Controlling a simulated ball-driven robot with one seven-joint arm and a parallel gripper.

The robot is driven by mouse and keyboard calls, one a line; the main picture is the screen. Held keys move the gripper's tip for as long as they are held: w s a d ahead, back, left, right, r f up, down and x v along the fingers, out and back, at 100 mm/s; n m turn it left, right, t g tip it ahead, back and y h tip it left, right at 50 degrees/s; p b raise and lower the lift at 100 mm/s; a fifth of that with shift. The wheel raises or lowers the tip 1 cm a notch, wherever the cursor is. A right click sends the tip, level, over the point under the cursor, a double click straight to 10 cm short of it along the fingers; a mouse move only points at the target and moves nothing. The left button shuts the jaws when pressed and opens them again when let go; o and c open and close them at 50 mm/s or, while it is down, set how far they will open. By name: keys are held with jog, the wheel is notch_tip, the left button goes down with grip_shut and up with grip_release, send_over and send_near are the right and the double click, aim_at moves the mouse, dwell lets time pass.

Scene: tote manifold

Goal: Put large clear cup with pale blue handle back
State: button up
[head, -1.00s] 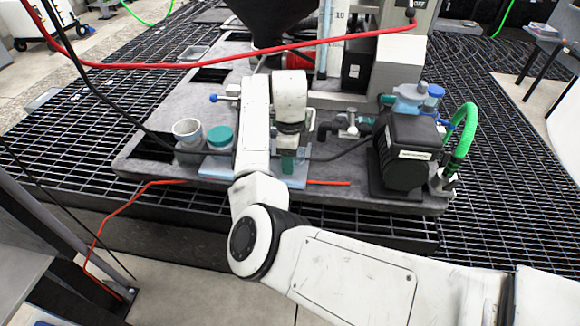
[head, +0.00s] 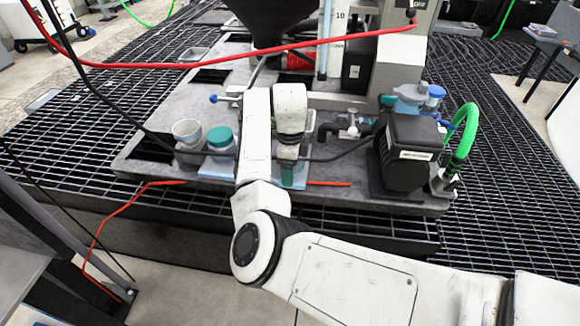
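I cannot clearly pick out a large clear cup with a pale blue handle. A pale, open-topped cup (head: 187,134) stands at the left of the grey board. A translucent pale blue vessel (head: 409,98) stands at the right, behind the black pump block; no handle can be made out on either. My gripper (head: 289,161) points down over the board's front middle, mostly hidden by my wrist. A small green-teal piece (head: 287,177) shows just below it, over a pale blue pad. I cannot tell whether it is held or whether the fingers are shut.
A teal-lidded jar (head: 220,140) stands right beside the left cup. A black pump block (head: 404,150) with a green hose (head: 467,130) stands at the right. A red cable (head: 240,58) crosses above the board (head: 140,160). Dark pipe fittings (head: 345,130) lie right of my gripper.

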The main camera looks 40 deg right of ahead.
jog(key=shift+r, duration=0.1)
notch_tip(320, 180, up, 12)
jog(key=shift+r+p, duration=0.1)
jog(key=shift+p, duration=0.8)
jog(key=s+d+f+n+h, duration=0.2)
jog(key=s+f+n, duration=0.4)
jog(key=s, duration=0.1)
jog(key=s+d+f+n+h, duration=0.2)
jog(key=s+d+f+n, duration=0.1)
jog(key=s+f+n, duration=0.25)
jog(key=s+a+f+n+y, duration=0.2)
jog(key=s+a+f+n, duration=0.2)
jog(key=s+a+n, duration=0.4)
jog(key=s+a+f+n+t+y, duration=0.1)
jog(key=s+a+f+n, duration=0.3)
jog(key=s+a+n, duration=0.5)
jog(key=s, duration=0.3)
jog(key=shift+s+a+f+y, duration=0.2)
jog(key=shift+s+y, duration=0.1)
jog(key=shift+y, duration=0.1)
